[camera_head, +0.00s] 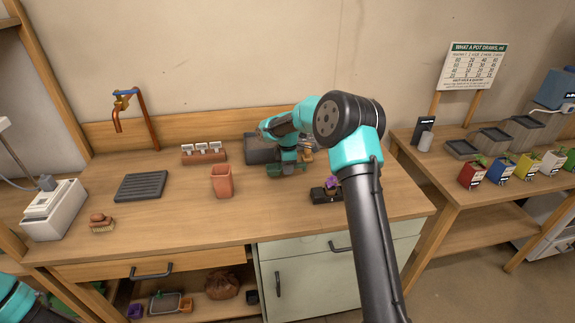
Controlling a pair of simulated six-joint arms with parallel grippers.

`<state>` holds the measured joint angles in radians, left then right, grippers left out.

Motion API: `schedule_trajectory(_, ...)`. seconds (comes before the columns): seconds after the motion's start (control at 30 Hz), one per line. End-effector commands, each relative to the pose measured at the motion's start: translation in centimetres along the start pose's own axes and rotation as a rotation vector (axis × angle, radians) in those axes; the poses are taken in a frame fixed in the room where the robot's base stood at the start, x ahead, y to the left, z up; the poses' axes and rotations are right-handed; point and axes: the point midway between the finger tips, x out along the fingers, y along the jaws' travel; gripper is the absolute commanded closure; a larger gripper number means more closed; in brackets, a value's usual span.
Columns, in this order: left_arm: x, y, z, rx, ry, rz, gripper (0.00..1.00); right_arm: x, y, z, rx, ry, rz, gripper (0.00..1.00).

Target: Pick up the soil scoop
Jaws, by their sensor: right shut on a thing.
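A small dark green thing, which looks like the soil scoop (274,171), is at the back middle of the wooden bench, in front of a grey tray. My right arm reaches over the bench from the right, and my right gripper (288,167) points down there, shut on the scoop. The fingers are small and partly hidden, and I cannot tell whether the scoop still touches the bench. Of my left arm only a link shows in the bottom left corner; its gripper is out of view.
A terracotta pot (222,182) stands just left of the gripper. A dark grey tray (259,150) sits behind it. A small black holder with a purple item (328,191) lies to the right. A slatted tray (141,186) and brush (102,222) are left. The bench front is clear.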

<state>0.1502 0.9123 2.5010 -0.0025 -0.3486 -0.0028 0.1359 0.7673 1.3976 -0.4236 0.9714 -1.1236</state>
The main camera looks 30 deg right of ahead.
Motion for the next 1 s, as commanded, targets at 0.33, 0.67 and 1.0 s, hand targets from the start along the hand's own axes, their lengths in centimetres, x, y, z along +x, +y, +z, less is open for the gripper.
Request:
schedule_trajectory(0.33, 0.0, 0.0, 0.0, 0.0, 0.0, 0.0, 0.57, -0.7, -6.7, -1.2, -0.004, -0.001, -0.001, 0.99)
schedule_trajectory(0.67, 0.0, 0.0, 0.0, 0.0, 0.0, 0.0, 0.57, -1.1, -11.6, -2.2, -0.003, 0.0, 0.0, 0.99)
schedule_trajectory(1.0, 0.0, 0.0, 0.0, 0.0, 0.0, 0.0, 0.57, -1.2, -12.5, -2.4, -0.001, 0.0, 0.0, 0.99)
